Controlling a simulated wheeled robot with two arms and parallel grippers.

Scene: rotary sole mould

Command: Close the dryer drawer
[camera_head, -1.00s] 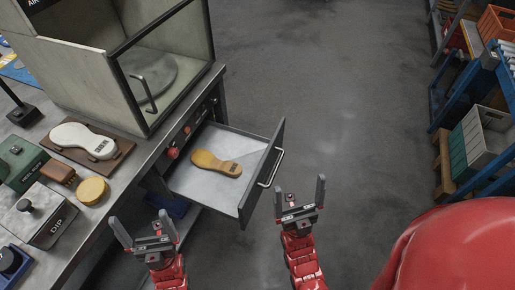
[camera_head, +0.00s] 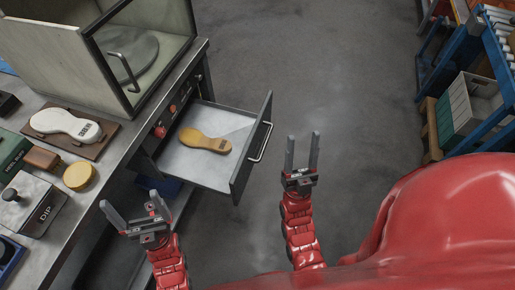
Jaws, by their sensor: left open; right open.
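The dryer drawer (camera_head: 208,167) is pulled out from the bench below the dryer cabinet, with a grey front panel (camera_head: 250,150) and a bar handle (camera_head: 260,143) on its outer side. A tan sole (camera_head: 205,142) lies inside it. My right gripper (camera_head: 302,152) is open and empty, to the right of the handle and apart from it. My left gripper (camera_head: 129,210) is open and empty, in front of the bench edge and left of and nearer than the drawer.
The dryer cabinet (camera_head: 185,25) stands on the bench. A white sole on a brown board (camera_head: 93,151), a yellow round piece (camera_head: 79,176) and a DIP box (camera_head: 30,200) lie on the bench. A blue rack (camera_head: 463,85) stands at the right. The floor between is clear.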

